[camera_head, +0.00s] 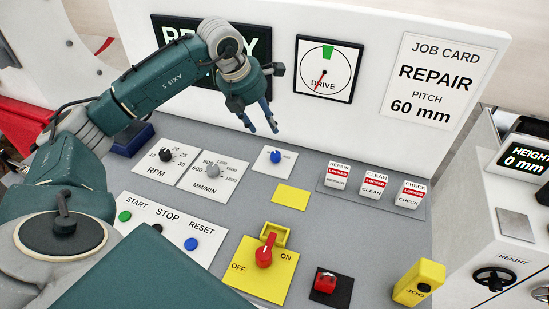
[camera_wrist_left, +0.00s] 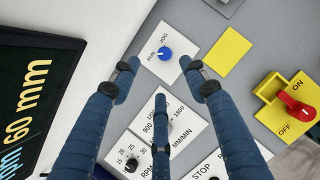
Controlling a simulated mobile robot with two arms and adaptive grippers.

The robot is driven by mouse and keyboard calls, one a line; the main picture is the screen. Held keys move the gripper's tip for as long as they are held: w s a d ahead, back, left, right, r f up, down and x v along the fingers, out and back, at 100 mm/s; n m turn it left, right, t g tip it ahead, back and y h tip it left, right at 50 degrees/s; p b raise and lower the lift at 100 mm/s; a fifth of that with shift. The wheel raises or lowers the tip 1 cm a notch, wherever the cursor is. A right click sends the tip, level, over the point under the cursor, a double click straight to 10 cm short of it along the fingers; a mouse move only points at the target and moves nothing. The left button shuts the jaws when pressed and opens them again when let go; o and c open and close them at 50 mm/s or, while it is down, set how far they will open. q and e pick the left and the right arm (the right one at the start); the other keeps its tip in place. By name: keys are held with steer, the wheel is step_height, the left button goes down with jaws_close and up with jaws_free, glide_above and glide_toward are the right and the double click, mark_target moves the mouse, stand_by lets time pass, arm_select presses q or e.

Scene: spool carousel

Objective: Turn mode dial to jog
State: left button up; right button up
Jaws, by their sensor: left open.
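The mode dial is a small blue knob (camera_head: 275,157) on a white plate on the grey sloping panel; its label is too small to read in the head view. In the left wrist view the blue knob (camera_wrist_left: 165,54) shows on its plate with the words RUN and JOG beside it. I cannot tell which word it points to. My left gripper (camera_head: 261,127) is open and empty, above the panel and apart from the knob. In the left wrist view its blue fingers (camera_wrist_left: 160,85) are spread, with the knob beyond the gap between them. My right gripper is not in view.
RPM knob (camera_head: 165,155) and MM/MIN knob (camera_head: 213,171) sit left of the dial. A blank yellow plate (camera_head: 291,197), a red ON/OFF switch (camera_head: 264,252) and a yellow JOG box (camera_head: 419,284) are nearer. An upright board with a DRIVE gauge (camera_head: 325,71) stands behind.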

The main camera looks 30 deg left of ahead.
arm_select(q)
steer(key=b, duration=0.3)
glide_toward(276, 153)
step_height(276, 153, up, 2)
steer(key=p+x, duration=0.1)
steer(key=x, duration=0.2)
steer(key=p+x, duration=0.1)
steer(key=x, duration=0.2)
steer(key=p+x, duration=0.1)
steer(key=x, duration=0.2)
steer(key=shift+s+f, duration=0.25)
steer(key=shift+f, duration=0.1)
steer(key=shift+w+f, duration=0.15)
steer(key=shift+f, duration=0.3)
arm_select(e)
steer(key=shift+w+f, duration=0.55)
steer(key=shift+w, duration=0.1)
arm_select(q)
steer(key=shift+c, duration=0.3)
